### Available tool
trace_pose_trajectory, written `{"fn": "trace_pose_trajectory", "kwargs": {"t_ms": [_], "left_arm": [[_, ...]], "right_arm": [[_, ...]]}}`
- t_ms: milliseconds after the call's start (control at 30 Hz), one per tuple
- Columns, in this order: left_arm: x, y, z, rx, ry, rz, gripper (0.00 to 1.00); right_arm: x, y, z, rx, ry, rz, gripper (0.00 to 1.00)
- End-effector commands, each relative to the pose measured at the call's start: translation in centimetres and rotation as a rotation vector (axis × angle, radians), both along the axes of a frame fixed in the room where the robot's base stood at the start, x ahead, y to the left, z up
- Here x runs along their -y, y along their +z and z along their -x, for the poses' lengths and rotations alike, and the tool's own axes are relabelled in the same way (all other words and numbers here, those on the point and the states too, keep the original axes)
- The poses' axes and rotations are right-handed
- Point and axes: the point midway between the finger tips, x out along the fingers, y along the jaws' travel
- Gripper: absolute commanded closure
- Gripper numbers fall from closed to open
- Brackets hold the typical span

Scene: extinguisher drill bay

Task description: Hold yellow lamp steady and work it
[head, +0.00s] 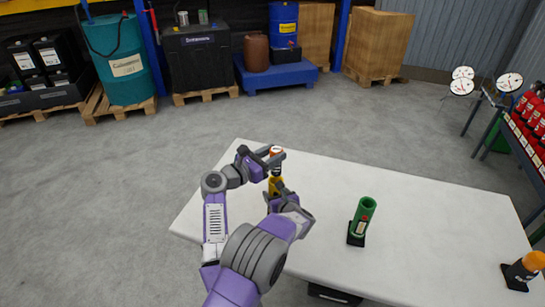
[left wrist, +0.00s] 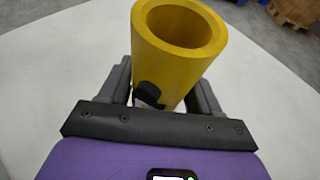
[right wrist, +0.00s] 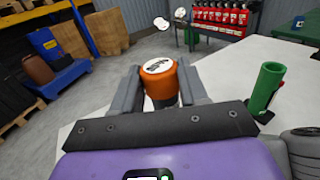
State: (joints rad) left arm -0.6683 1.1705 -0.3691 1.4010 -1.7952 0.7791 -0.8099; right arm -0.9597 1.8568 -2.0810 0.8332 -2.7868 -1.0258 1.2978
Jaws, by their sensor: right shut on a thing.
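The yellow lamp (head: 275,186) is an upright yellow tube over the white table (head: 330,180). In the left wrist view the lamp (left wrist: 165,60) shows a hollow open top and a black patch on its side. My left gripper (head: 277,198) has its fingers closed against both sides of it. My right gripper (head: 277,157) is shut on an orange-capped piece (head: 275,149) above the lamp. In the right wrist view this piece (right wrist: 159,85) has a white top with dark marks. Whether the piece touches the lamp is hidden.
A green tube (head: 364,215) in a black base stands to the right on the table. Pallets, drums and a shelf of red extinguishers (head: 530,110) stand beyond the table.

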Motion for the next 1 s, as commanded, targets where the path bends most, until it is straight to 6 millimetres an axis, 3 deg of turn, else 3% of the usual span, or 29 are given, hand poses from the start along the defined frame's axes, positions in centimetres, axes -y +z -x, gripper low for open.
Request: {"fn": "trace_pose_trajectory", "kwargs": {"t_ms": [33,167,567,1000], "left_arm": [[0.0,0.0,0.0,0.001,0.000,0.000,0.29],[0.0,0.0,0.0,0.000,0.000,0.000,0.09],[0.3,0.3,0.6,0.000,-0.001,0.000,0.09],[3.1,3.6,7.9,0.000,-0.003,0.001,0.09]], "right_arm": [[0.0,0.1,0.0,0.001,0.000,0.001,0.92],[0.0,0.1,0.0,0.001,0.000,0.001,0.92],[0.0,0.0,0.0,0.001,0.000,0.001,0.92],[0.0,0.0,0.0,0.001,0.000,0.001,0.92]]}}
